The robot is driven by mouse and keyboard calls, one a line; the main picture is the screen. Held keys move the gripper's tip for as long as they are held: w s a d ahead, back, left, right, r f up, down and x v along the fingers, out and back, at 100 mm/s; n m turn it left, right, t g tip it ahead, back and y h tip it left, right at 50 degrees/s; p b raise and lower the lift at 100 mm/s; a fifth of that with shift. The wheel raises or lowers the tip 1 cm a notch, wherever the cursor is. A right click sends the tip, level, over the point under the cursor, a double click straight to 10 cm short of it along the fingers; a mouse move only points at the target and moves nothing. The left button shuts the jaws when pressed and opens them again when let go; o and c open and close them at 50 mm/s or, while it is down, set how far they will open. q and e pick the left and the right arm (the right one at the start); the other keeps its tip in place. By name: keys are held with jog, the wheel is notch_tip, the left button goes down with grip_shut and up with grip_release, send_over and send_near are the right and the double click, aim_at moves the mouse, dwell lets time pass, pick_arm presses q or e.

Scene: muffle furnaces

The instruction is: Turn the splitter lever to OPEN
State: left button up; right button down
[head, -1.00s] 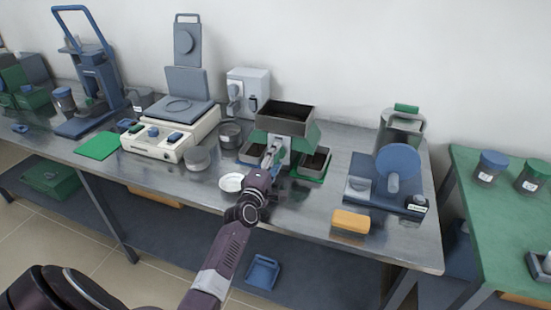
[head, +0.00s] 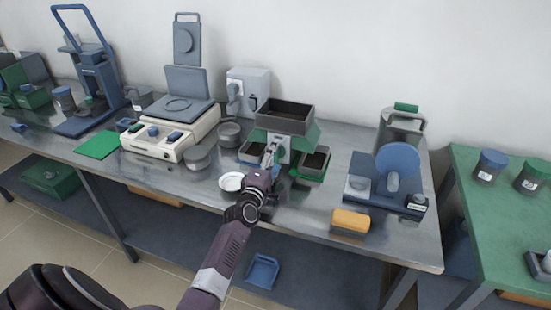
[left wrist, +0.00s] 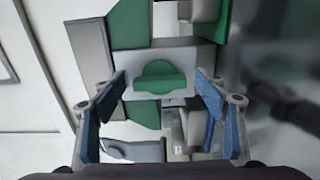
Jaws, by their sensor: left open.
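The splitter stands at the middle of the steel bench, with a dark open hopper (head: 286,112) on a green body (head: 307,133). My left gripper (head: 270,156) is in front of its grey front, near its middle. In the left wrist view a green rounded tab (left wrist: 160,77), which looks like the lever, sits on a grey plate. The open blue-padded fingers of my left gripper (left wrist: 162,92) are on either side of it in the picture. Nothing is held between them. I cannot tell whether they touch the tab. The right gripper is not seen.
A white dish (head: 231,182) lies left of my gripper. A cream balance (head: 170,138) stands left, a blue device (head: 397,165) right. A yellow block (head: 350,220) lies near the front edge.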

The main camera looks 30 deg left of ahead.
pick_arm(q)
jog(key=v, duration=1.2)
jog(key=shift+r, duration=0.1)
dwell(0.5)
